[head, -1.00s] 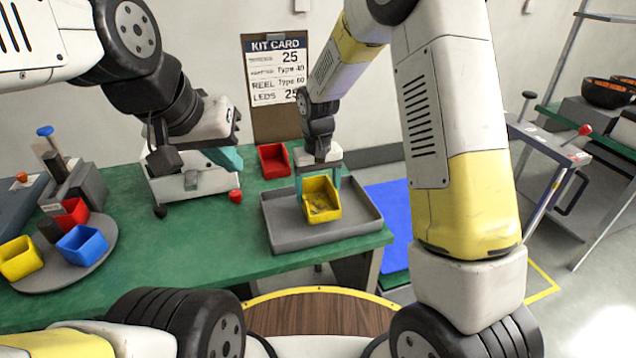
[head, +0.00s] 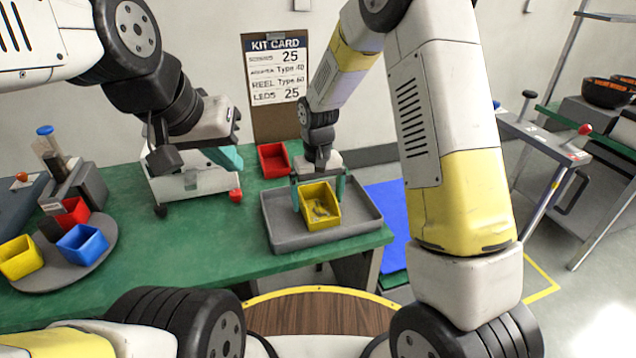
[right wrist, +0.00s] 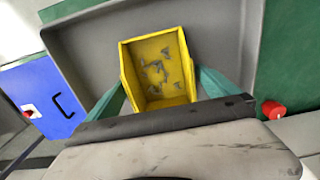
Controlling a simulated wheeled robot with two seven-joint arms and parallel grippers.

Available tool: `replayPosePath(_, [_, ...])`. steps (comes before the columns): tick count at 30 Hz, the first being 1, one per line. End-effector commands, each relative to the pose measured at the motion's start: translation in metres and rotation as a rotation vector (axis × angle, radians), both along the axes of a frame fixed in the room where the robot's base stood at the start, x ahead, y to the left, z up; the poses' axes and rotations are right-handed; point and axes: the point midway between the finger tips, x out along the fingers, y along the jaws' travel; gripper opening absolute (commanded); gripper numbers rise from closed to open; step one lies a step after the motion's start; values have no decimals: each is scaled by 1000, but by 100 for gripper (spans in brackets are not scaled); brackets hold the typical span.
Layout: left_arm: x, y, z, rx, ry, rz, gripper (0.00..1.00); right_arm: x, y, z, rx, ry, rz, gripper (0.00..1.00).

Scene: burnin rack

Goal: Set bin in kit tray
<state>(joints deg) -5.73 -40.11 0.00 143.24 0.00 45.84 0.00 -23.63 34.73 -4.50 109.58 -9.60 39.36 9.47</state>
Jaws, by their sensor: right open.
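A yellow bin (head: 320,207) with small grey parts in it sits in the grey kit tray (head: 283,238) on the green table. It also shows in the right wrist view (right wrist: 158,68), inside the tray (right wrist: 85,48). My right gripper (head: 319,185) is at the bin's far side, its teal fingers spread to either side of the bin. In the right wrist view the open fingers (right wrist: 160,92) stand apart around the bin's near end. My left gripper (head: 228,158) is over the white box machine at the left, away from the tray; its jaw gap is not clear.
A red bin (head: 273,160) stands behind the tray. A grey round turntable (head: 75,265) at the left holds yellow, blue and red bins. The green table's middle is clear.

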Motion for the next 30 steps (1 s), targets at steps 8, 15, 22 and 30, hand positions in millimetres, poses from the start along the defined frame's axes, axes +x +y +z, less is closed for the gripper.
replayPosePath(8, [0, 0, 0, 0, 0, 0, 0, 2, 1, 46, 3, -6, 1, 99])
replayPosePath(15, [0, 0, 0, 0, 0, 0, 0, 1, 0, 95, 2, -5, 0, 99])
replayPosePath(22, [0, 0, 0, 0, 0, 0, 0, 0, 0, 120, 2, -3, -1, 99])
replayPosePath(30, [0, 0, 0, 0, 0, 0, 0, -32, -44, 180, 82, -96, -60, 99])
